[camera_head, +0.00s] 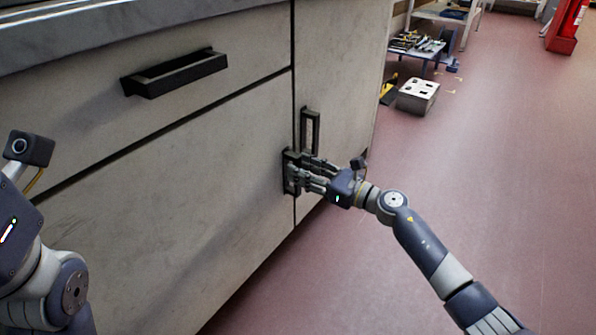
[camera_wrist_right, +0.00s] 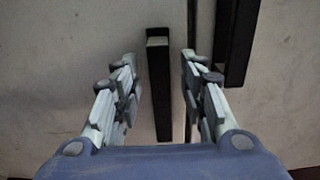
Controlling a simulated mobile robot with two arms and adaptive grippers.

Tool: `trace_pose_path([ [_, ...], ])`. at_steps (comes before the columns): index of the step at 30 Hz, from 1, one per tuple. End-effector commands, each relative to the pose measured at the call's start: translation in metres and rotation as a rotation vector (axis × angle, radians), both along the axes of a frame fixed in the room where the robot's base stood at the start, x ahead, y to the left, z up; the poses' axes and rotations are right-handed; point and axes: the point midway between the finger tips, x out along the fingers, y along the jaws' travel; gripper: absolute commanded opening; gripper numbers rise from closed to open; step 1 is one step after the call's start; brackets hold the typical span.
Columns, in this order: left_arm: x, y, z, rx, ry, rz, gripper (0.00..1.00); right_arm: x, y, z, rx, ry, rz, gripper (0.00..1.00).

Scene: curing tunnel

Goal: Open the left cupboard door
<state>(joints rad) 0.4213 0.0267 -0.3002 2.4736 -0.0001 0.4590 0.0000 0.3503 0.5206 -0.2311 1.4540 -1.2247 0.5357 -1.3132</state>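The left cupboard door (camera_head: 170,220) is a pale, worn panel below a drawer, and it is flush with the cupboard front, shut. Its dark upright handle (camera_head: 286,172) is at its right edge, partly hidden by my right gripper (camera_head: 308,176). In the right wrist view, the handle (camera_wrist_right: 159,85) stands between the two open finger groups of my right gripper (camera_wrist_right: 160,90), with a gap visible on each side. Part of my left arm shows at the left edge of the head view, but its fingers are out of sight.
A drawer with a horizontal handle (camera_head: 175,73) is above the left door.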

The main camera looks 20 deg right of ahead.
Motion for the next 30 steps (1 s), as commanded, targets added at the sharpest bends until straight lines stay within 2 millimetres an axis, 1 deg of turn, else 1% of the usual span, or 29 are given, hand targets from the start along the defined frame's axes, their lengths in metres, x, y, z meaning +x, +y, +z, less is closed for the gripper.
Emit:
trace_pose_path([
  [3, -0.004, 0.0, 0.0, 0.0, -0.015, 0.0, 0.4, 0.009, 0.007, -0.001, 0.001, -0.001, 0.0, 0.38],
  [6, -0.005, 0.0, 0.002, 0.001, -0.018, 0.001, 0.4, 0.013, 0.01, -0.001, -0.001, 0.001, -0.001, 0.38],
  [15, -0.006, -0.001, 0.003, 0.001, -0.019, 0.001, 0.4, 0.014, 0.011, 0.0, -0.001, 0.001, 0.0, 0.38],
  [16, -0.006, -0.001, 0.003, 0.001, -0.019, 0.001, 0.4, 0.014, 0.011, 0.0, -0.001, 0.001, 0.0, 0.34],
  [17, -0.006, -0.001, 0.003, 0.001, -0.019, 0.001, 0.4, 0.014, 0.011, 0.0, -0.001, 0.001, 0.0, 0.27],
  [18, -0.006, -0.001, 0.003, 0.001, -0.019, 0.001, 0.4, 0.014, 0.011, 0.0, -0.001, 0.001, 0.0, 0.18],
  [20, -0.006, -0.001, 0.003, 0.001, -0.02, 0.001, 0.4, 0.014, 0.011, 0.0, -0.001, 0.001, 0.0, 0.04],
  [21, -0.006, -0.001, 0.003, 0.001, -0.02, 0.001, 0.4, 0.014, 0.011, 0.0, -0.001, 0.001, 0.0, 0.0],
  [30, -0.006, 0.0, 0.003, 0.0, -0.021, 0.0, 0.4, 0.016, 0.014, 0.0, -0.001, 0.001, 0.0, 0.0],
])
